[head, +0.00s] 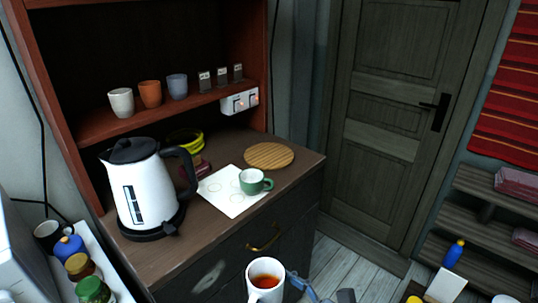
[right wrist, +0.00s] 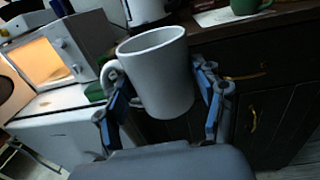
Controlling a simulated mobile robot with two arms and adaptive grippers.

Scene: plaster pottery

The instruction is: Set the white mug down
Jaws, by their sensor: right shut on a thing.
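The white mug (head: 257,284) is at the bottom centre of the head view, in front of the cabinet, with reddish-brown liquid in it. It also shows in the right wrist view (right wrist: 160,80), held off any surface, slightly tilted in the picture, handle to the left. My right gripper (right wrist: 160,72) is shut on the mug, with blue-padded fingers on both sides of it. In the head view part of this gripper (head: 302,285) shows right of the mug. My left gripper is not in view.
The wooden counter (head: 270,205) holds a white kettle (head: 150,190), a white paper (head: 222,201), a green cup (head: 250,182) on the paper's right part, and a round wooden board (head: 268,155). Bare counter lies in front of the paper. Several jars stand at the left.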

